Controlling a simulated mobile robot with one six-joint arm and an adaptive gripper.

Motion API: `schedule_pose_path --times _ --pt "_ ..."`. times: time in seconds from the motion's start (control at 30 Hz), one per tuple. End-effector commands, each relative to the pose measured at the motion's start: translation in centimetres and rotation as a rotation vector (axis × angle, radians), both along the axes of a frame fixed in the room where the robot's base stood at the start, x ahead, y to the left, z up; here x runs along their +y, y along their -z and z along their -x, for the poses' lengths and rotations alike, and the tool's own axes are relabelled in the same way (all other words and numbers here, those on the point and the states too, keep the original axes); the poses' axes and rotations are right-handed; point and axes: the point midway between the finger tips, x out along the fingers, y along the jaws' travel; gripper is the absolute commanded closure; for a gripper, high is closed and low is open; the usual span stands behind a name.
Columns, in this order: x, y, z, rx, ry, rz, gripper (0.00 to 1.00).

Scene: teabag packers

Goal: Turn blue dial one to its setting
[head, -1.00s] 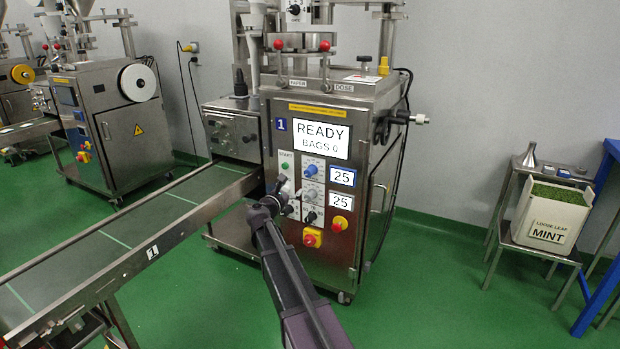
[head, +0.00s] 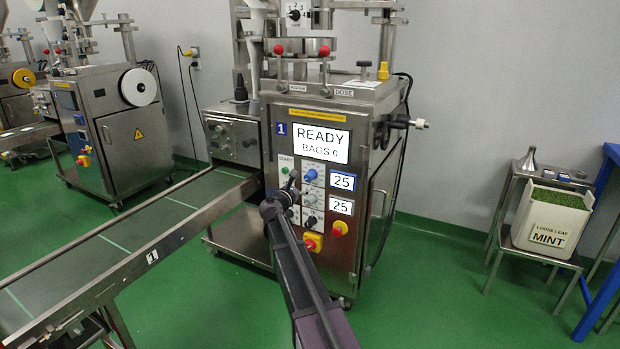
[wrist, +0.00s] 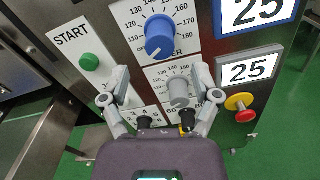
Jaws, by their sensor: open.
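The blue dial (head: 310,175) is on the front panel of machine 1, below the READY screen. In the head view my gripper (head: 284,190) is in front of the panel and partly hides the lower controls.
A green START button (wrist: 89,62) is left of the blue dial. Two displays reading 25 (wrist: 254,10) are at the right, with a red and yellow stop button (wrist: 241,106) below. Black dials (wrist: 190,117) are under the grey one. A conveyor (head: 130,235) runs along the left.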

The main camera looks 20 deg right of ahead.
Motion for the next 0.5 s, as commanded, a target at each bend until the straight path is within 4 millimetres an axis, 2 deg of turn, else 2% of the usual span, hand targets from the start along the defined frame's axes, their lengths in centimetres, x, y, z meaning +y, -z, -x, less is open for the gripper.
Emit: schedule_pose_path --times 0.03,0.3,0.5 --pt "-0.8 0.0 -0.8 0.0 0.002 0.0 0.2" --pt "-3.9 0.0 -3.1 0.0 0.001 0.0 0.2" --pt "-5.2 0.0 -4.1 0.0 0.0 0.0 0.2"
